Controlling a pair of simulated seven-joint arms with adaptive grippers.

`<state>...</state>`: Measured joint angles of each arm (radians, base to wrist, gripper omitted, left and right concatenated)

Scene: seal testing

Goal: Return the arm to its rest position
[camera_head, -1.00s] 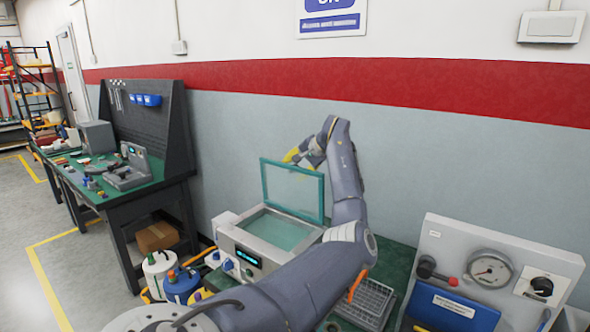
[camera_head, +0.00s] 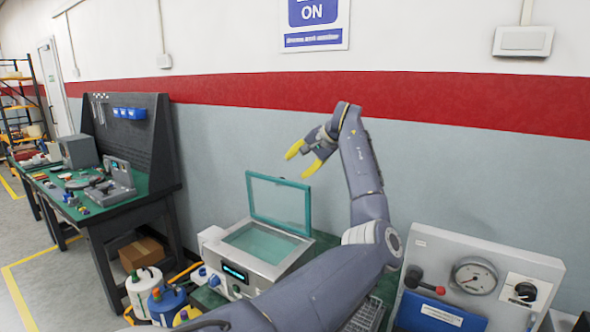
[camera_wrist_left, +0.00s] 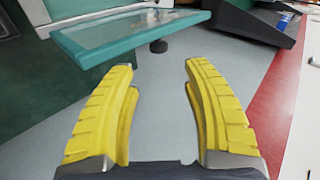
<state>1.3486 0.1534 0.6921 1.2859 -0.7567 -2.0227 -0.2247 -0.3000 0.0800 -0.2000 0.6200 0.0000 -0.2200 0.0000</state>
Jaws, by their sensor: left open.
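My left gripper (camera_head: 303,159) has yellow fingers and is raised above and to the right of the test machine's open lid in the head view. Its fingers are spread, and nothing is between them in the left wrist view (camera_wrist_left: 160,85). My left arm (camera_head: 362,165) rises from the bottom of the picture and bends over at the top. The test machine (camera_head: 232,262) is a white box with a teal-framed window. Its glass lid (camera_head: 279,200) stands open; the lid's frame also shows in the left wrist view (camera_wrist_left: 85,52). My right gripper is not in view.
A grey panel with a gauge (camera_head: 475,276) stands on the right. Blue and white canisters (camera_head: 168,305) stand left of the machine. A green workbench (camera_head: 125,207) with a pegboard is further left. The wall (camera_head: 455,170) is behind the arm.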

